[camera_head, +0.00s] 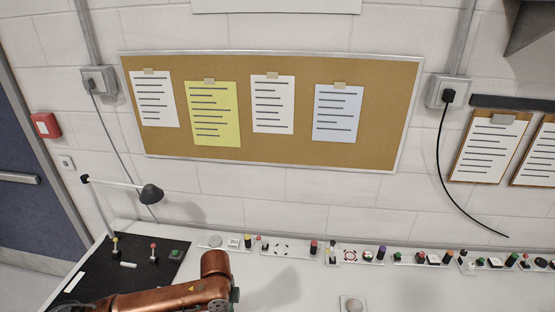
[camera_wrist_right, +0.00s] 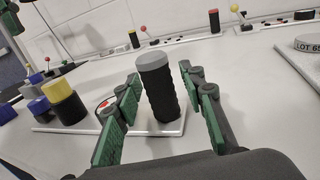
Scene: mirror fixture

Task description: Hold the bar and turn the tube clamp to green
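In the right wrist view, a black ribbed upright bar (camera_wrist_right: 160,92) with a grey top stands on a white plate (camera_wrist_right: 165,128). My right gripper (camera_wrist_right: 160,73) is open, with its green fingers on either side of the bar. Gaps show on both sides. A black cylinder with a yellow top (camera_wrist_right: 65,100) stands left of the bar; I cannot tell whether it is the tube clamp. A small red-and-white mark (camera_wrist_right: 102,104) is partly hidden behind the left finger. A dark green piece at the upper left edge may be my left gripper (camera_wrist_right: 11,20), cut off by the frame.
In the head view, a row of small fixtures (camera_head: 350,256) lines the wall, and a black mat (camera_head: 140,265) lies left. The white table's front is mostly clear.

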